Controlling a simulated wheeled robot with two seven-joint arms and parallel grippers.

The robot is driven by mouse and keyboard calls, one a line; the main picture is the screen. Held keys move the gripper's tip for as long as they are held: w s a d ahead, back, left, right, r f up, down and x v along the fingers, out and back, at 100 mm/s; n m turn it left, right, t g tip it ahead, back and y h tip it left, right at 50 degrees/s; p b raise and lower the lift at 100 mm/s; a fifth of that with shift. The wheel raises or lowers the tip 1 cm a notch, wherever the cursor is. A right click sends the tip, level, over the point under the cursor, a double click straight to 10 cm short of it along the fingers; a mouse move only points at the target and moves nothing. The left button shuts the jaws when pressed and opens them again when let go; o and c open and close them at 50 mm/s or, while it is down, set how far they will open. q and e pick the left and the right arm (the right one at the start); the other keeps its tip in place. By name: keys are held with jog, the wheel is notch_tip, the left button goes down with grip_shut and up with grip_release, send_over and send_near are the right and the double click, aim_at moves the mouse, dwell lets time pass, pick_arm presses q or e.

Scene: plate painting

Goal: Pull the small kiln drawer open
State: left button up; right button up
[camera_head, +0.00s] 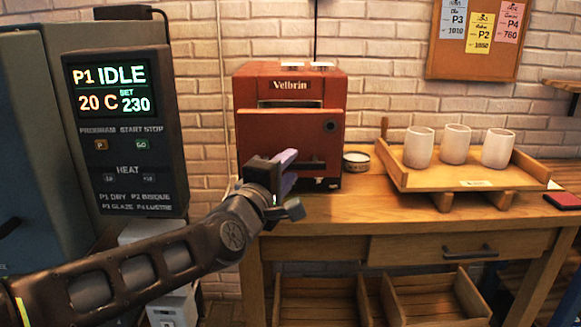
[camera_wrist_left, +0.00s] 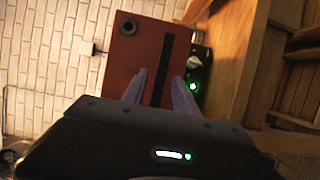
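The small kiln (camera_head: 290,130) is a red box marked "Velbrin" on the wooden table. It also shows in the left wrist view (camera_wrist_left: 135,55). Its front panel looks closed, with a dark bar handle (camera_head: 312,163) low on it. My left gripper (camera_head: 287,165) is in front of the lower panel and hides part of the handle. In the left wrist view its two purple fingers (camera_wrist_left: 160,82) stand apart, with the black handle (camera_wrist_left: 165,65) in the gap between them. I cannot tell whether they touch it. My right gripper is in neither view.
A grey kiln controller (camera_head: 120,130) reading "P1 IDLE" stands at the left. A round tin (camera_head: 356,161) sits right of the small kiln. A wooden tray (camera_head: 460,181) with three white cups is farther right. The table (camera_head: 350,215) is bare in front of them.

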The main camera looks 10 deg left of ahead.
pick_arm(q)
jog(key=s, duration=0.6)
jog(key=shift+a, duration=0.45)
